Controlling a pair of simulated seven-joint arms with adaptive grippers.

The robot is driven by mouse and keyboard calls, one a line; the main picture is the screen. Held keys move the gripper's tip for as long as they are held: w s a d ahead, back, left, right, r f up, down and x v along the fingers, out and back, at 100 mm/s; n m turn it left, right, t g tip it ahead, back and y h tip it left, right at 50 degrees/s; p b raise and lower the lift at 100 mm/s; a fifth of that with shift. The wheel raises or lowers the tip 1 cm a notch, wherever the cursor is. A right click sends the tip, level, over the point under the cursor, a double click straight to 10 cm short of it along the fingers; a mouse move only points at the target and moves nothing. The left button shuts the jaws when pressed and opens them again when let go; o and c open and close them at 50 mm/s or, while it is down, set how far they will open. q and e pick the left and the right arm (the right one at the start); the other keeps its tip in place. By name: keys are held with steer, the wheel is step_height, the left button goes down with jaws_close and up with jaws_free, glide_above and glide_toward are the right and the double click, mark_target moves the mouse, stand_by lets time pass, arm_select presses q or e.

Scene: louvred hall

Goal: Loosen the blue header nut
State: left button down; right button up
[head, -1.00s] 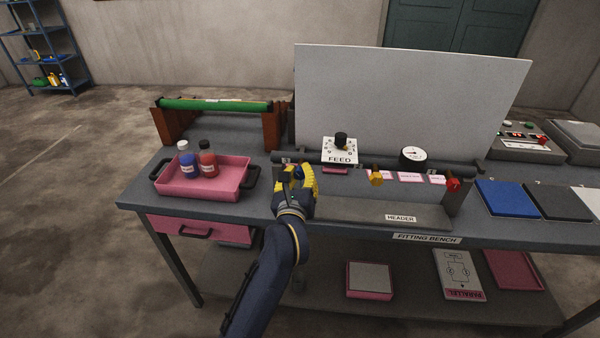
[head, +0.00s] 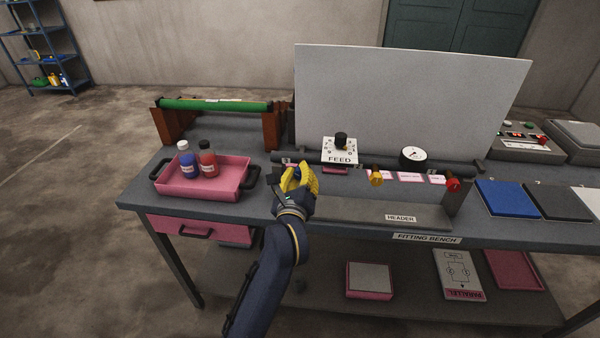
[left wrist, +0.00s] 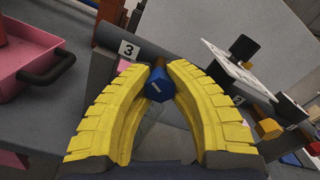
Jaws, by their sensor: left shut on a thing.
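The blue header nut (left wrist: 158,86) sits on the dark header pipe, between the yellow fingers of my left gripper (left wrist: 158,66) in the left wrist view. The fingers are shut on it from both sides, and its end face shows with a pale mark. In the head view the left gripper (head: 298,175) is at the left end of the header (head: 400,214) and mostly hides the nut. Farther right on the same header are a yellow nut (head: 376,178) and a red nut (head: 453,184). My right gripper is not in view.
The FEED dial (head: 340,150) stands just right of and behind the gripper, and a round gauge (head: 413,156) is farther right. A pink tray (head: 205,190) with two bottles is to the left. A tag reading 3 (left wrist: 128,49) is beside the nut.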

arm_select(q)
steer(key=shift+r, duration=0.2)
steer(key=c, duration=1.1)
jaws_free()
steer(key=shift+f, duration=0.15)
steer(key=shift+m, duration=0.3)
